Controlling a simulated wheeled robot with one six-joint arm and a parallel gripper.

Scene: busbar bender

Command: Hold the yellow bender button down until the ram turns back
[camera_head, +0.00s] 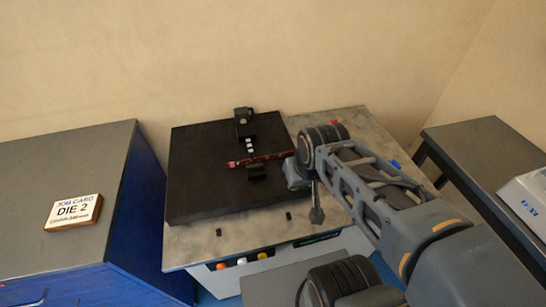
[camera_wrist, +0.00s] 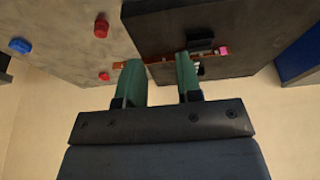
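The bender's black plate (camera_head: 205,185) carries a dark block with white marks (camera_head: 246,125), which may be the ram. A copper bar (camera_head: 262,159) with a pink end lies across the plate. My gripper (camera_wrist: 158,62) is above the bar's right part, away from the yellow button. Its green fingers are apart, with the bar (camera_wrist: 160,60) visible beyond the gap. The button is not in the wrist view.
A blue cabinet (camera_head: 80,250) with a job card reading DIE 2 (camera_head: 74,212) stands at left. Red (camera_wrist: 101,28) and blue (camera_wrist: 20,46) pieces sit on the grey top. The wall is behind.

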